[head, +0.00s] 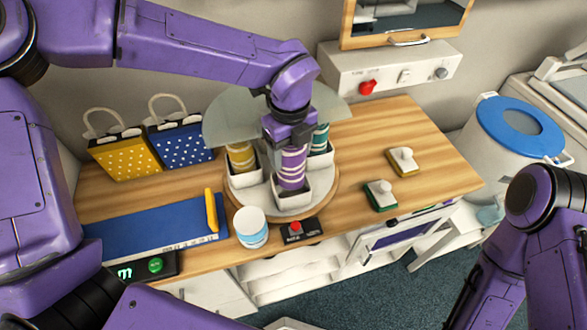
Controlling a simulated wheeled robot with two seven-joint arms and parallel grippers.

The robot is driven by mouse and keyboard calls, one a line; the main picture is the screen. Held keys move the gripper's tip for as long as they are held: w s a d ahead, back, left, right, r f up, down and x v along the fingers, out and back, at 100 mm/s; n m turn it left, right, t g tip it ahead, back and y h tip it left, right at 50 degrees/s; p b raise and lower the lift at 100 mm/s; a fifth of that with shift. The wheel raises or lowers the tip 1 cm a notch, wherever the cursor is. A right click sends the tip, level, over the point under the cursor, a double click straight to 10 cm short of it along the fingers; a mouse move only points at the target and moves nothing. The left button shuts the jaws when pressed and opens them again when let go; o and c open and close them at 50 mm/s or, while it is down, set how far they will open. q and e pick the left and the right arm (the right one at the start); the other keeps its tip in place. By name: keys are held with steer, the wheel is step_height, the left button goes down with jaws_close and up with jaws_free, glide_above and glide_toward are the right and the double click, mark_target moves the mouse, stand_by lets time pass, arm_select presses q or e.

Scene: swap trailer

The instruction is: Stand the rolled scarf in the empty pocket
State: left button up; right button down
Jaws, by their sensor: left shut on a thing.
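A purple striped rolled scarf (291,172) stands upright at the front of a round turntable (244,200). My left gripper (290,146) is shut on its upper part from above. The scarf's lower end is within the front white pocket (293,202), behind its front wall; I cannot tell whether it touches the bottom. A yellow striped rolled scarf (240,156) stands in the left pocket (244,178). A teal striped rolled scarf (321,138) stands in the right pocket (322,160). My right gripper is out of view; only part of that arm shows at the right.
A translucent disc (228,118) is behind the pockets. A white jar (250,227) and a red-button box (296,231) stand close in front. Two dotted bags (125,155) and a blue flat item (150,230) are left. Two white-knobbed blocks (381,194) are right; wood beyond is clear.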

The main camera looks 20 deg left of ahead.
mark_target(290, 169)
arm_select(q)
step_height(290, 169, down, 5)
steer(key=shift+s+f+p, duration=0.15)
steer(key=shift+f+p, duration=0.05)
steer(key=shift+p, duration=0.4)
steer(key=shift+f, duration=0.25)
steer(key=shift+s+f+b, duration=0.1)
steer(key=shift+f+b, duration=0.1)
steer(key=shift+b, duration=0.15)
steer(key=o, duration=1.1)
steer(key=shift+r, duration=0.1)
steer(key=shift+r+p, duration=0.25)
steer(key=shift+p, duration=0.1)
step_height(290, 169, up, 12)
steer(key=shift+f+b, duration=0.1)
steer(key=shift+b, duration=1)
